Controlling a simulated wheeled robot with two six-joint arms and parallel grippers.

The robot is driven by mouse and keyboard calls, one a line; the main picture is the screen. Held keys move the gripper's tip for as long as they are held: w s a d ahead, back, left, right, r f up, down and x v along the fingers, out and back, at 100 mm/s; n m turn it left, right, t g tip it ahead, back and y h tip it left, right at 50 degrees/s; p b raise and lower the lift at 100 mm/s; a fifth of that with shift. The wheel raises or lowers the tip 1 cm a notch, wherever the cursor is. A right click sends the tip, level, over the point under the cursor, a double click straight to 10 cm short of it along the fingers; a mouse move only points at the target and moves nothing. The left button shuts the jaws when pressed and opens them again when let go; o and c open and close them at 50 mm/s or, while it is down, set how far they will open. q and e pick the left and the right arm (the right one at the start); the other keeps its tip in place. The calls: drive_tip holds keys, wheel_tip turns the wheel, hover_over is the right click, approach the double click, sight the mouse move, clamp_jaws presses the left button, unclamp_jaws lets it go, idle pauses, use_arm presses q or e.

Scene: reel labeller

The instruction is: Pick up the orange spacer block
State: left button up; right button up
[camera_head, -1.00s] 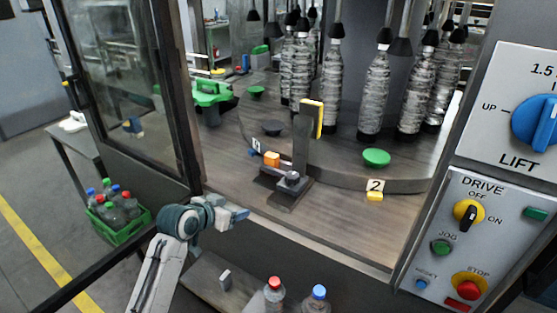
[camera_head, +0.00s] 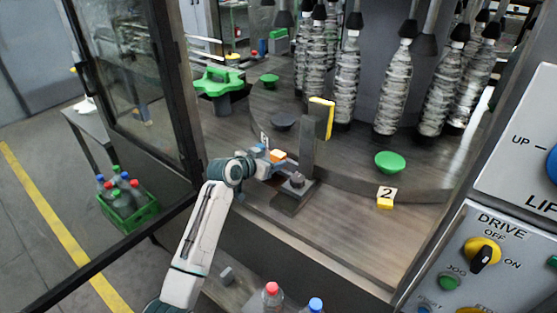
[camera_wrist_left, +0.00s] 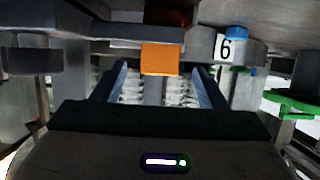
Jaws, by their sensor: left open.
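The orange spacer block (camera_head: 278,155) sits on a dark fixture on the machine's deck, beside the upright post. In the left wrist view the orange block (camera_wrist_left: 160,58) appears between the two finger lines, with a gap on each side. My left gripper (camera_head: 269,163) is at the block's near left side and hides part of it. The jaws (camera_wrist_left: 160,72) are open with nothing gripped. I cannot tell how deep the block lies between them. My right gripper is not in view.
A dark post with a yellow edge (camera_head: 321,118) stands just right of the block. A green disc (camera_head: 390,162) and the number 2 tag (camera_head: 386,197) lie further right. Wrapped bottles (camera_head: 396,88) stand behind.

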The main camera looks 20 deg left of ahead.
sight(275, 158)
use_arm(q)
drive_tip(key=shift+p+x, duration=0.55)
drive_tip(key=shift+x, duration=1.25)
drive_tip(key=shift+f, duration=0.15)
drive_tip(key=shift+s, duration=0.15)
drive_tip(key=c, duration=1)
drive_tip(key=shift+c, duration=0.5)
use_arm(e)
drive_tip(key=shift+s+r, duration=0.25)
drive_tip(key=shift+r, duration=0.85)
use_arm(q)
drive_tip(key=shift+r, duration=0.2)
